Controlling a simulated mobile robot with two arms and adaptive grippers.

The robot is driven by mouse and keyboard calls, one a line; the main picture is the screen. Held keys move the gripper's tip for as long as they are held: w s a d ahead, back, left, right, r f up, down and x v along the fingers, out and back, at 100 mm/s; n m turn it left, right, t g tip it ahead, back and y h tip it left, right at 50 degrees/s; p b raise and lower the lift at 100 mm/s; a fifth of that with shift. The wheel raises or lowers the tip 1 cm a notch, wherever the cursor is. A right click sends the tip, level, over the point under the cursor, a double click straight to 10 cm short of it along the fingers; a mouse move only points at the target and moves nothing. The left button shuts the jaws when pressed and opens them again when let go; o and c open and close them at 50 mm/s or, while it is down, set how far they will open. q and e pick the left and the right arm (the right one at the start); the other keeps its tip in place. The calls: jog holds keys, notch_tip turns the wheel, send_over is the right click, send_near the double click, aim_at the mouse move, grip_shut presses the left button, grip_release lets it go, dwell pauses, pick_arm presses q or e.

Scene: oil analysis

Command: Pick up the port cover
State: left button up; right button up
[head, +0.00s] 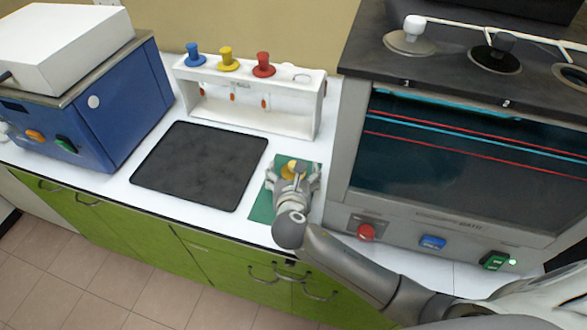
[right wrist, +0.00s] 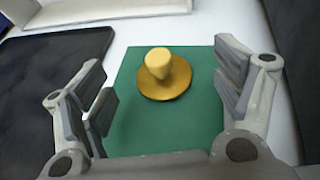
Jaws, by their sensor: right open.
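The port cover (right wrist: 166,75) is a yellow knob on a round gold disc. It lies on a green mat (right wrist: 190,135), with its knob up. In the head view the port cover (head: 292,168) is partly hidden by my right gripper. My right gripper (head: 292,178) is over the mat. In the right wrist view the right gripper (right wrist: 168,88) is wide open, with its fingers on either side of the cover and apart from it. My left gripper is not in view.
A black tray (head: 200,165) lies left of the mat. Behind it stands a white rack (head: 250,105) with blue, yellow and red knobs. A large grey machine (head: 450,215) rises close on the right, with knobbed covers on top. A blue device (head: 120,110) is at left.

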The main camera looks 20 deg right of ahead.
aim_at(293, 164)
jog(key=shift+x, duration=2.25)
jog(key=shift+a, duration=0.15)
jog(key=c, duration=1.1)
